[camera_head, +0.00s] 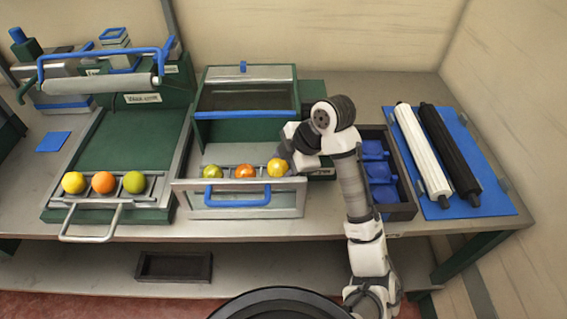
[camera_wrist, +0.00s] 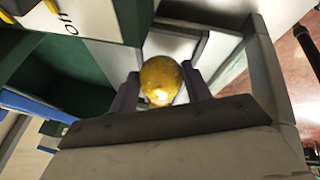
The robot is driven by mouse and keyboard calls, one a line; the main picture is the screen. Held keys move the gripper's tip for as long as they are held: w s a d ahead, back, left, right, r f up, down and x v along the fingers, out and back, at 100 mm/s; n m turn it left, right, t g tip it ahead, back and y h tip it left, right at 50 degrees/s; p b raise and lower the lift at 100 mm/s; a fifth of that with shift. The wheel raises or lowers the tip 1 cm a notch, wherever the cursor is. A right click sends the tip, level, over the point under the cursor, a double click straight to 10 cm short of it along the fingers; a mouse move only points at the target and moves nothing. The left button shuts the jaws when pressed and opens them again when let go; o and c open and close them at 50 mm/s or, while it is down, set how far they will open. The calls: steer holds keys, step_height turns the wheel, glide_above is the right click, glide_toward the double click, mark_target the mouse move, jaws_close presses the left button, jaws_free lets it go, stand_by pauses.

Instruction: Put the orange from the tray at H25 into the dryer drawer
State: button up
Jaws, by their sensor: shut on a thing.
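A yellow orange (camera_head: 277,168) is between the fingers of my gripper (camera_head: 287,160), at the right end of a row in the open drawer (camera_head: 240,205) of the middle green machine. The drawer has a clear front and a blue handle. A yellow-green fruit (camera_head: 213,171) and an orange one (camera_head: 245,171) sit left of it in the same row. In the wrist view the yellow orange (camera_wrist: 161,80) sits between the two fingers of my gripper (camera_wrist: 160,88), which are shut on it. I cannot tell whether it still touches the drawer. No label reading H25 is legible.
A left tray (camera_head: 100,215) with a metal handle holds yellow, orange and green fruits in a row. A dark bin with blue pieces (camera_head: 400,213) stands right of my arm. White and black rollers (camera_head: 425,155) lie on a blue mat (camera_head: 498,207). An empty dark box (camera_head: 174,278) is on the lower shelf.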

steer(key=shift+f+b, duration=0.6)
steer(key=o, duration=1)
steer(key=shift+d+r+p, duration=0.2)
steer(key=shift+r+p, duration=0.5)
steer(key=shift+r, duration=0.15)
steer(key=b+v, duration=0.2)
steer(key=v, duration=0.9)
steer(key=shift+s+r, duration=0.1)
steer(key=shift+r, duration=0.15)
